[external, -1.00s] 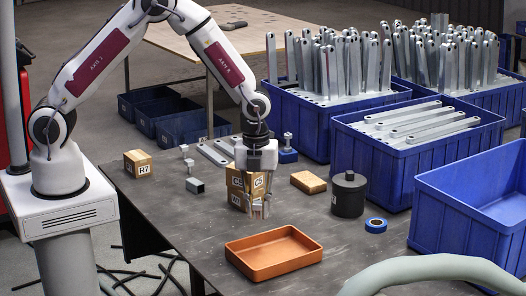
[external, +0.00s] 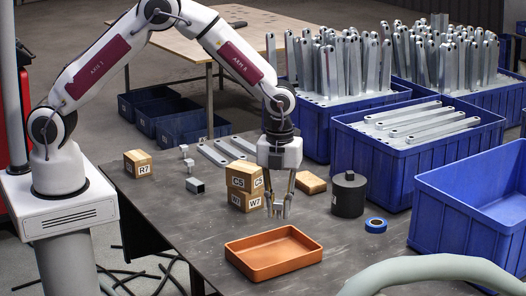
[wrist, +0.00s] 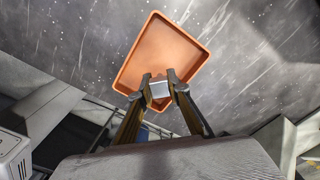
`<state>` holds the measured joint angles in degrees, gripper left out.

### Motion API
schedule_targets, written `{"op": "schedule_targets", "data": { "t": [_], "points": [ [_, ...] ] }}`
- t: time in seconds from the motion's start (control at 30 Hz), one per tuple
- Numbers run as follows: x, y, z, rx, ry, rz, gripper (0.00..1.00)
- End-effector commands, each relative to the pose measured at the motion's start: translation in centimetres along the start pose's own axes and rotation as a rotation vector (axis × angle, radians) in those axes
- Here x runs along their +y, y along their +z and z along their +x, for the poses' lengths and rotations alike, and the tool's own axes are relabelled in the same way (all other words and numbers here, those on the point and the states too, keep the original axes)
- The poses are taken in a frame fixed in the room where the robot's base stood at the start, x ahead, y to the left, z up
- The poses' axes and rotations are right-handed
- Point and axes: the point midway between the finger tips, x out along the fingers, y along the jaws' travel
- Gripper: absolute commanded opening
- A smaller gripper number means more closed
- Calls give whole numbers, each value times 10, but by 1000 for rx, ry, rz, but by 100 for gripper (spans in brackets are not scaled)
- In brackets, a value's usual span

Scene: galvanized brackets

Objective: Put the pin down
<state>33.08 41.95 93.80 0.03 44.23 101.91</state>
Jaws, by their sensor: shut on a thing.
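My gripper (external: 279,212) points down above the dark table, behind the orange tray (external: 231,250) in the external view. Its fingers are shut on a small silver pin (wrist: 159,89), seen in the wrist view as a pale metal block between the fingertips (wrist: 159,92). In the external view the pin is too small and covered by the fingers to make out clearly. The wrist view shows the tray (wrist: 150,30) empty, beyond the fingertips. The pin is held up, apart from the tray.
Stacked cardboard boxes, C5 (external: 239,182) over W7 (external: 239,201), stand just left of my gripper. A tan block (external: 309,182), a black cylinder (external: 348,196) and blue tape (external: 376,226) lie to the right. Blue bins (external: 420,160) stand beyond. The table left of the tray is clear.

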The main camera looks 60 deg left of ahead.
Motion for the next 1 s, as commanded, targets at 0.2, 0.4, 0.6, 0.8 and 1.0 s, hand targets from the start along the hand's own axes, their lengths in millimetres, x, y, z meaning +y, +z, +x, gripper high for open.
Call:
{"op": "schedule_targets", "data": {
  "t": [0.2, 0.4, 0.6, 0.8, 1.0],
  "points": [
    [1, 0, 17, 1, 3, 0, 0],
    [1, 0, 44, 1, 3, 0, 0],
    [0, 0, 60, 0, 0, 0, 0],
    [0, 0, 62, 0, -1, 0, 0],
    [0, 0, 63, 0, 0, 0, 0]
  ]
}}
